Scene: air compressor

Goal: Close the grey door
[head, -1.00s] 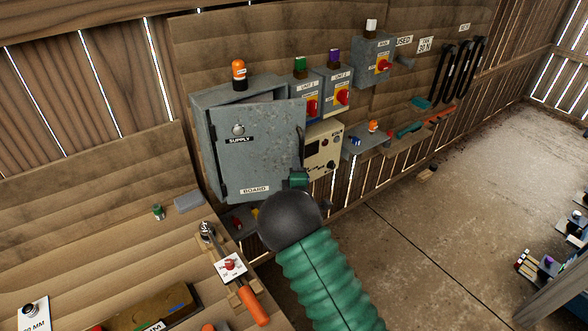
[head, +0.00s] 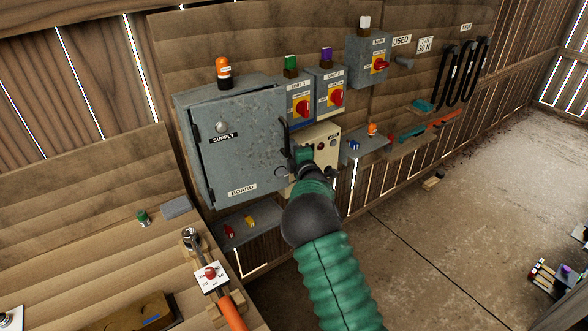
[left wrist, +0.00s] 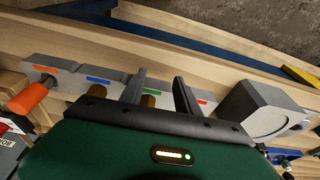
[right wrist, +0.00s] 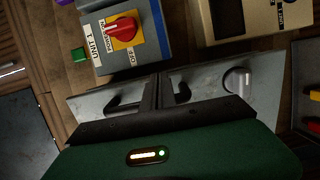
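The grey door (head: 245,150) is the front of the grey metal cabinet (head: 220,88) on the wooden wall, with SUPPLY and BOARD labels. It stands almost flush, with a narrow dark gap along its top. Its dark bow handle (head: 284,135) is on the right edge. My right gripper (head: 296,158) is at the lower part of this handle. In the right wrist view, the shut fingers (right wrist: 158,80) cross in front of the handle (right wrist: 125,106) and hide its middle; contact is unclear. My left gripper (left wrist: 160,85) is open and empty, outside the head view.
Switch boxes with red knobs, UNIT 1 (head: 297,103) and UNIT 2 (head: 330,92), hang right of the cabinet. A beige panel (head: 325,150) is close behind my right gripper. A wooden bench (head: 100,240) with tools is at lower left. Open floor lies right.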

